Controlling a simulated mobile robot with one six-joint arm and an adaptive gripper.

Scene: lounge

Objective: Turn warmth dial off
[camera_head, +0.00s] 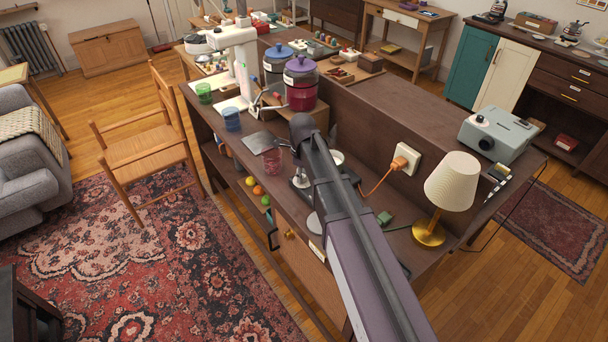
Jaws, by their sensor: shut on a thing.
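My arm reaches up from the bottom of the head view over the dark wooden workbench (213,126). Its dark upper end is in front of the bench top, near the large jar with the purple lid (301,88). I cannot pick out a warmth dial with certainty. A small black and silver device (299,182) is partly hidden beside my arm. A grey projector-like box (497,134) with a round dark knob on top stands at the right, well apart from my arm.
A cream-shaded lamp (451,184) and a wall socket with an orange plug (402,162) are right of my arm. Green (204,92) and blue (231,118) cups and a pinkish glass (274,158) stand left. A wooden chair (147,150) stands beside the bench. The patterned rug (150,255) has free room.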

